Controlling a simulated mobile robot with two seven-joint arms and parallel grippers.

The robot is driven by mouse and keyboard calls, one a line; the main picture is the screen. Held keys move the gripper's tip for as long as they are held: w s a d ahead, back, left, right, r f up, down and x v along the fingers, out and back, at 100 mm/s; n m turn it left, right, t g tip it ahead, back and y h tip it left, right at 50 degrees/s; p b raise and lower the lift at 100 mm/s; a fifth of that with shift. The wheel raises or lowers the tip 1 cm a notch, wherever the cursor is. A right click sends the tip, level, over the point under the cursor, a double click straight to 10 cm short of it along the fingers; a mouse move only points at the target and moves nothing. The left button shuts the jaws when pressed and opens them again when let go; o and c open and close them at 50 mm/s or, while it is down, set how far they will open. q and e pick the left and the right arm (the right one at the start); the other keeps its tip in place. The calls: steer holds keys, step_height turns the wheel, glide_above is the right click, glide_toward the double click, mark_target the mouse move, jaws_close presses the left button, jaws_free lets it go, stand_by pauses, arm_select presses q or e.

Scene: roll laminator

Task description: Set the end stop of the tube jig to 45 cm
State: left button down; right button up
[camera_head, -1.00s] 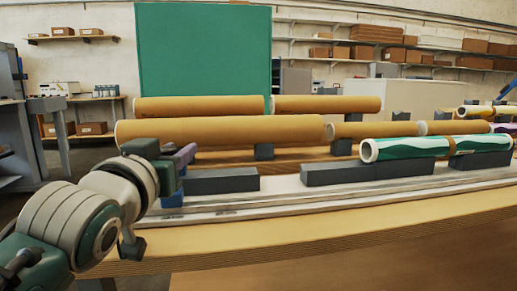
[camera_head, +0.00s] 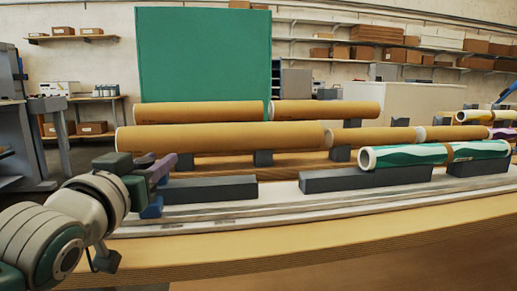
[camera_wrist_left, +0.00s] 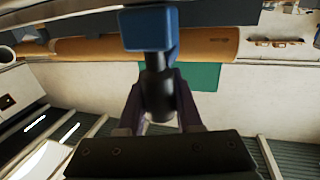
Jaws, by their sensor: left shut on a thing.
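My left gripper (camera_head: 164,170), with purple fingers, is shut on the dark post of the end stop; the fingers close around it in the left wrist view (camera_wrist_left: 158,100). The end stop has a blue block (camera_head: 152,208), which also shows in the left wrist view (camera_wrist_left: 147,28). It is at the left part of the pale jig rail (camera_head: 270,213), left of a dark grey support block (camera_head: 210,189). Small dark marks show on the rail, too small to read. My right gripper is not in view.
More dark grey blocks (camera_head: 365,179) line the jig. A green and white tube (camera_head: 405,156) rests on them at the right. Several brown tubes (camera_head: 225,136) lie behind. The wooden table edge (camera_head: 300,245) in front is clear.

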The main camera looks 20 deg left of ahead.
arm_select(q)
steer(key=s+a, duration=0.1)
steer(key=a, duration=0.1)
steer(key=s+a+p, duration=0.1)
steer(key=s+a, duration=0.1)
steer(key=a, duration=0.1)
steer(key=s+a+p, duration=0.1)
steer(key=a, duration=0.1)
steer(key=shift+s+a, duration=0.25)
steer(key=shift+s, duration=0.05)
steer(key=shift+s+a, duration=0.1)
steer(key=shift+a, duration=0.05)
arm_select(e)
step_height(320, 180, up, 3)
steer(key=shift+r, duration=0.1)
arm_select(q)
steer(key=c, duration=1)
jaws_free()
steer(key=o, duration=0.4)
steer(key=shift+a, duration=0.15)
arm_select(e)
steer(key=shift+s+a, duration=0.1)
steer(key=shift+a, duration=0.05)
